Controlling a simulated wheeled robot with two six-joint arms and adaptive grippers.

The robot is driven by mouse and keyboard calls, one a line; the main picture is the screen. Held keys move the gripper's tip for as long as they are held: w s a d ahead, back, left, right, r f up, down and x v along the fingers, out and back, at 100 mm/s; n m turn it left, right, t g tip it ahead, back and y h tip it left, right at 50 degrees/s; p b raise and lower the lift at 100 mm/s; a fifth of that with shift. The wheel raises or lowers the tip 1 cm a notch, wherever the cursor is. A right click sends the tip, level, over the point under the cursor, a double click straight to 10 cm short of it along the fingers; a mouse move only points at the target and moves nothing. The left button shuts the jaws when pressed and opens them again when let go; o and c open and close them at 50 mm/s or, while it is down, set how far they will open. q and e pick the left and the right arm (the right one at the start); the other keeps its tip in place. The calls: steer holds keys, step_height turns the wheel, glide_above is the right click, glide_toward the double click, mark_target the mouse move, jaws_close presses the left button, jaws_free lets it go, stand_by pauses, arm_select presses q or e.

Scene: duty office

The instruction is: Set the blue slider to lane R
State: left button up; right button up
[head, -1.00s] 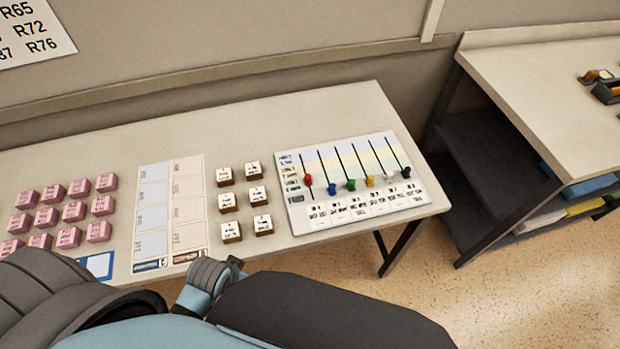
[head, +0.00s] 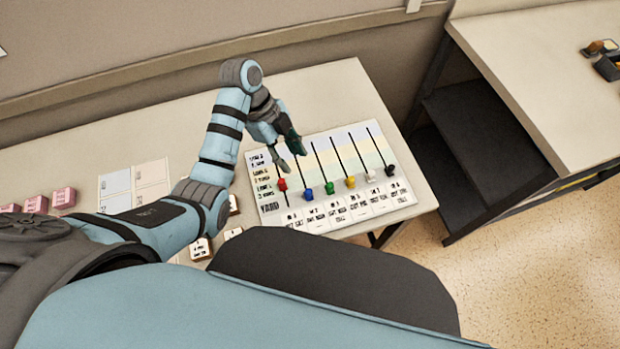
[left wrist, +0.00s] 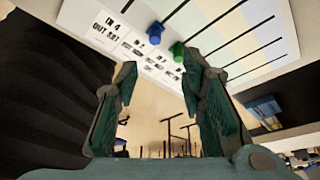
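The slider board (head: 322,149) lies on the table with several upright slots and coloured knobs. The blue slider (head: 308,194) is second from the left, near the lower end of its slot. The red slider (head: 282,184) is to its left and the green slider (head: 330,187) to its right. My left gripper (head: 289,153) is open and empty above the board's left part, up from the red and blue knobs. In the left wrist view, the blue slider (left wrist: 156,31) and green slider (left wrist: 177,50) show beyond the open fingers (left wrist: 158,72). My right gripper is not in view.
Yellow (head: 351,182), white (head: 372,174) and black (head: 390,170) sliders stand further right. Row labels on the board's left edge are too small to read surely. My left arm covers part of the card sheet (head: 150,172) and white tiles (head: 200,248). Pink blocks (head: 63,198) lie far left.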

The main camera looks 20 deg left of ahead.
arm_select(q)
steer(key=b, duration=0.5)
glide_toward(307, 191)
steer(key=x, duration=0.4)
steer(key=shift+s+f, duration=0.3)
steer(key=shift+f, duration=0.05)
steer(key=x, duration=0.2)
steer(key=w+x, duration=0.1)
steer(key=x, duration=0.1)
steer(key=shift+d+f, duration=0.25)
steer(key=shift+f, duration=0.05)
steer(key=shift+s+r, duration=0.1)
steer(key=shift+s, duration=0.15)
steer(key=shift+c, duration=0.5)
jaws_close()
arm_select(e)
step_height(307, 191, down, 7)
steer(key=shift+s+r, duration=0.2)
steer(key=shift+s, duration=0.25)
